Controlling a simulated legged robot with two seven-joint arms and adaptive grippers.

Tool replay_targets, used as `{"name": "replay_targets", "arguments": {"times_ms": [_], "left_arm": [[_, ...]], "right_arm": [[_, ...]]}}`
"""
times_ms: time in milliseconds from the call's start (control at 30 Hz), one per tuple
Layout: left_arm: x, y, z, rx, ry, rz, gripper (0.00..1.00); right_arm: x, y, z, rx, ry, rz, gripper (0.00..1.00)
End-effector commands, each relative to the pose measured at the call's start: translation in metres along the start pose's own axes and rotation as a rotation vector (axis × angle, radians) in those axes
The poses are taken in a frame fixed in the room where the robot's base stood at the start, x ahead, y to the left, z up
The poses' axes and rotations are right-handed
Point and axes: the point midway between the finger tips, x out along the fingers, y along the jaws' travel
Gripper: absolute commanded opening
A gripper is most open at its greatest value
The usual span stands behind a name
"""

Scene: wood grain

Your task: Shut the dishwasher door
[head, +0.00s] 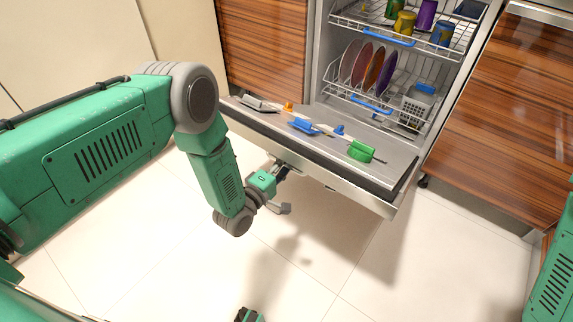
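The dishwasher door (330,160) is folded down and open, sloping out from the dishwasher's base, with its metal front edge towards me. Several utensils with blue, green, orange and grey parts lie on its inner side. My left gripper (285,190) is in front of and just under the door's outer edge, near its middle. Its fingers look spread, with nothing between them. I cannot tell whether it touches the door.
The dishwasher's upper rack (410,40) holds several coloured cups. The lower rack (345,95) holds several plates and a grey basket (415,105). Both racks appear inside the cavity. Wooden cabinets (500,110) flank it.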

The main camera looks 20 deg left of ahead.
Motion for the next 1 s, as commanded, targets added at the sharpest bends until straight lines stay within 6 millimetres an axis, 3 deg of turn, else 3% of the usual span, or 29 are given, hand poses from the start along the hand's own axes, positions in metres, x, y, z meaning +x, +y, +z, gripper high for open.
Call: {"name": "replay_targets", "arguments": {"times_ms": [100,167,467,733,1000], "left_arm": [[0.000,0.000,0.000,0.000,0.000,0.000,0.20],[0.000,0.000,0.000,0.000,0.000,0.000,0.00],[0.000,0.002,0.000,0.000,0.000,-0.005,0.00],[0.005,0.020,0.001,0.000,0.000,-0.024,0.00],[0.020,0.062,0.002,0.001,-0.001,-0.081,0.00]], "right_arm": [[0.000,0.000,0.000,0.000,0.000,0.000,1.00],[0.000,0.000,0.000,0.000,0.000,0.000,1.00],[-0.002,0.000,0.000,0.000,0.000,0.000,1.00],[-0.014,0.000,-0.001,0.000,0.000,0.000,1.00],[-0.045,0.000,-0.002,0.000,0.000,0.000,1.00]]}}
